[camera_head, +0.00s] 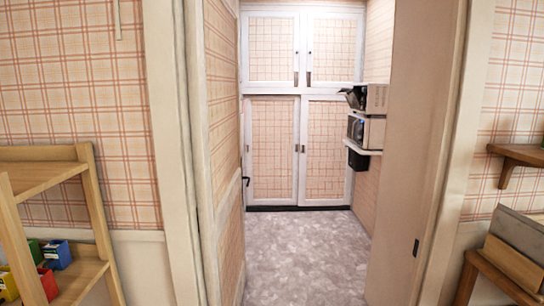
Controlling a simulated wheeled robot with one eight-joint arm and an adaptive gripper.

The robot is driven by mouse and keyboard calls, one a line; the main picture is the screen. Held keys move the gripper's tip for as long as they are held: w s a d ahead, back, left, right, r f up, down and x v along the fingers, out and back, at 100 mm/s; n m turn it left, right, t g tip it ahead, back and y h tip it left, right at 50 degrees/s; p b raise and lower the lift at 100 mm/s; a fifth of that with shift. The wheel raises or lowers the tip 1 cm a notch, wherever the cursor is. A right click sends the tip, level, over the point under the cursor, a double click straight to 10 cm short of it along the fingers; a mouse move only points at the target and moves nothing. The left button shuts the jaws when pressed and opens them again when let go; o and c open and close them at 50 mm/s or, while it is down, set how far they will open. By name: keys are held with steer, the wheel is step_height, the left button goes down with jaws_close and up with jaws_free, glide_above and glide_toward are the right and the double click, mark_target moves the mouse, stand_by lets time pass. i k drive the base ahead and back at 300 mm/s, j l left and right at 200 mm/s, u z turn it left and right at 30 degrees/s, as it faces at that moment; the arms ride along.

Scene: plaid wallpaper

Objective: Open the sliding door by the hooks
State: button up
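A white-framed cupboard (300,92) with plaid panels stands at the far end of the room beyond the doorway. Its lower part has a left door (272,150) and a right door (325,150), which look shut. Small dark fittings (298,148) show near where these doors meet; their shape is too small to tell. The upper part has two plaid doors (273,50) (332,50) with dark vertical handles (308,78). I cannot tell which door bears hooks. My gripper is not in view.
A plaid door leaf (222,150) with a dark handle (246,181) stands open on the doorway's left. The grey floor (300,250) beyond is clear. Stacked appliances (368,130) sit on a right-hand shelf. Wooden shelves flank the doorway, left (90,200) and right (505,270).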

mark_target(272, 130)
steer(key=i+z, duration=0.1)
steer(key=i, duration=2.85)
steer(key=i+u, duration=0.15)
steer(key=i, duration=2)
steer(key=i+l+u, duration=0.1)
steer(key=i+u, duration=0.3)
steer(key=i, duration=1.1)
steer(key=i+z, duration=0.1)
steer(key=z, duration=0.3)
